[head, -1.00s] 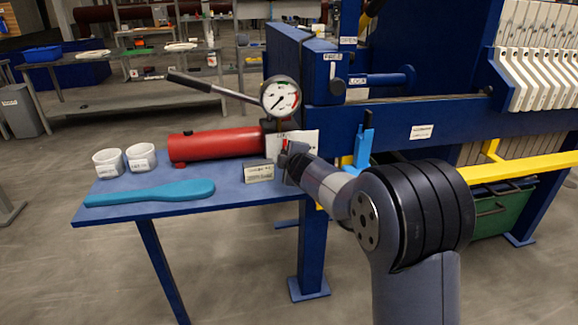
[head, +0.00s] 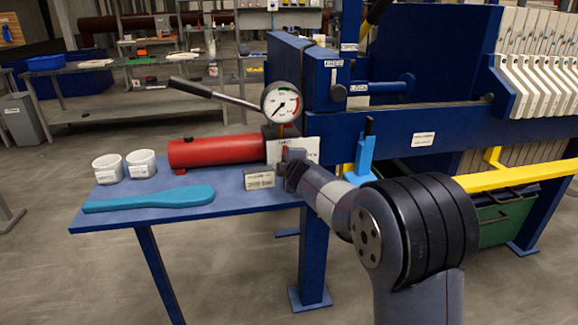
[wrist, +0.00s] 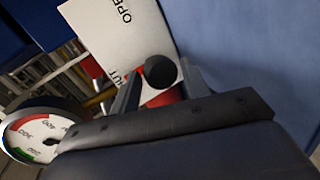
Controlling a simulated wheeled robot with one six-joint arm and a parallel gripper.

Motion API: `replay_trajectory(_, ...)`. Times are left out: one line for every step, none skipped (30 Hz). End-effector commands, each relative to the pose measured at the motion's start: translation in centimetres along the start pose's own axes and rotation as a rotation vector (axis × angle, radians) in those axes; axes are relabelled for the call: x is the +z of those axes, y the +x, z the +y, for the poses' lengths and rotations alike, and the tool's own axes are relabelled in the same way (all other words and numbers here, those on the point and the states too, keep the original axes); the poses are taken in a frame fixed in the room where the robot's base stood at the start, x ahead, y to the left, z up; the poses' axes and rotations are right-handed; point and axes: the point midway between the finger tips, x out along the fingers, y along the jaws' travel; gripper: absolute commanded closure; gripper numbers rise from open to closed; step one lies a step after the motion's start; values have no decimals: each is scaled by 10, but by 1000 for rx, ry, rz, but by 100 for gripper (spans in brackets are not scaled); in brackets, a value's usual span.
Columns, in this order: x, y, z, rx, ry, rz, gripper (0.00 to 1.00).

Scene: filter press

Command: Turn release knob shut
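The release knob (wrist: 160,72) shows in the wrist view as a round black end with a red part (wrist: 163,98) below it. It lies between the two fingers of my gripper (wrist: 161,76), with a visible gap on each side. In the head view my gripper (head: 291,163) is at the pump's right end, mostly hiding the knob. A white label plate (wrist: 125,45) reading OPEN and partly SHUT stands behind the knob; it also shows in the head view (head: 311,149). The pressure gauge (head: 281,103) is just above.
The red pump cylinder (head: 215,149) and its long lever (head: 205,91) are left of my gripper. A small sign (head: 259,180), two white cups (head: 141,163) and a teal tool (head: 150,199) are on the blue shelf (head: 225,205). The blue press frame (head: 385,130) is close on the right.

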Motion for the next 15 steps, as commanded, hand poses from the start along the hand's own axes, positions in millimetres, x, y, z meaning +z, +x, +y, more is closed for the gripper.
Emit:
replay_trajectory(0, 0, 0, 0, 0, 0, 52)
replay_trajectory(0, 0, 0, 0, 1, 0, 49)
replay_trajectory(0, 0, 0, 0, 1, 0, 46)
replay_trajectory(0, 0, 0, 0, 1, 0, 44)
replay_trajectory(0, 0, 0, 0, 1, 0, 42)
replay_trajectory(0, 0, 0, 0, 1, 0, 42)
replay_trajectory(0, 0, 0, 0, 1, 0, 42)
replay_trajectory(0, 0, 0, 0, 1, 0, 42)
replay_trajectory(0, 0, 0, 0, 2, 0, 42)
replay_trajectory(0, 0, 0, 0, 2, 0, 42)
replay_trajectory(0, 0, 0, 0, 2, 0, 42)
replay_trajectory(0, -1, 0, 0, 2, 0, 42)
replay_trajectory(0, -1, 0, 0, 2, 0, 42)
replay_trajectory(0, -3, 0, 1, 2, 0, 42)
replay_trajectory(0, -5, 0, 1, 2, 0, 42)
